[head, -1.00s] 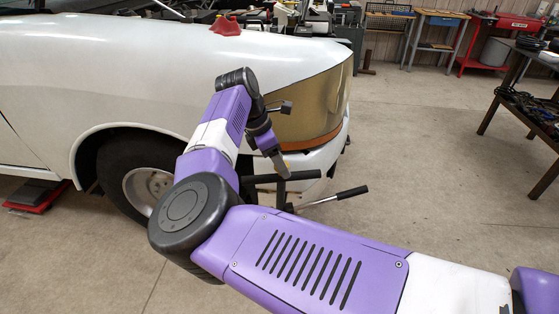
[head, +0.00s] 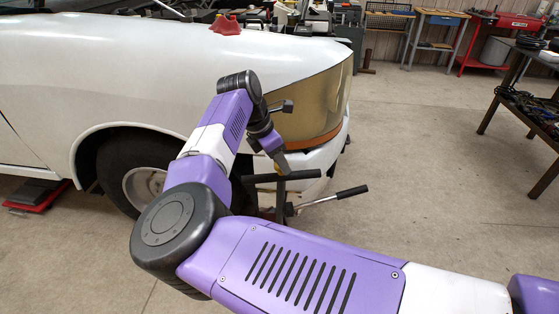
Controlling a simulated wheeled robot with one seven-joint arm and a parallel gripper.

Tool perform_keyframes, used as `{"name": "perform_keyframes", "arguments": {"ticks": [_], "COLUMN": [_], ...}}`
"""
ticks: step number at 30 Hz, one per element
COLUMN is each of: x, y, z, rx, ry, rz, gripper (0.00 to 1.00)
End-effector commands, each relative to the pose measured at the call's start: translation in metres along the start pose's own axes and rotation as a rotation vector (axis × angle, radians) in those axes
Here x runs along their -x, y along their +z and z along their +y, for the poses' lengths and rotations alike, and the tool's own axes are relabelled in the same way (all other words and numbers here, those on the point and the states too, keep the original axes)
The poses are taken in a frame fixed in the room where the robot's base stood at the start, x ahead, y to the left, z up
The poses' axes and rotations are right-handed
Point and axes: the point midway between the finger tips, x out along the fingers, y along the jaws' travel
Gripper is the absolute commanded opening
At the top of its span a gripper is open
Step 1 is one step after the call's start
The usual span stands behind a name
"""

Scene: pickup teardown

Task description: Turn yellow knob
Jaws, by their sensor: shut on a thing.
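My gripper (head: 282,166) hangs downward beside the front corner of the white vehicle, at the black T-shaped bar (head: 300,175) of a wheeled jack. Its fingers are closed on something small. A tiny yellowish patch shows by the fingertips and seems to be part of the yellow knob, which is mostly hidden by the gripper and too small to make out. Whether the knob has turned cannot be told.
The white vehicle (head: 130,60) with a tan front panel (head: 325,105) stands close behind my arm. A jack lever with a black grip (head: 352,192) sticks out to the right. A dark metal table (head: 520,110) is at the far right. The floor between is clear.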

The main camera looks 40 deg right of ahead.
Motion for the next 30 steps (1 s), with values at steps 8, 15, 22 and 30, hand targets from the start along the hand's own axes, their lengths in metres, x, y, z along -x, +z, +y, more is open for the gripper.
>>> {"name": "perform_keyframes", "arguments": {"ticks": [8, 15, 22, 30], "x": [0.0003, -0.0006, -0.0012, -0.0014], "y": [-0.0005, 0.0010, 0.0003, -0.0004], "z": [-0.0018, -0.0018, -0.0014, -0.0016], "rx": [0.232, 0.440, 0.642, 0.861], "ry": [0.100, 0.192, 0.279, 0.370], "rz": [0.001, -0.003, -0.003, -0.003], "gripper": [0.00, 0.00, 0.00, 0.00]}}
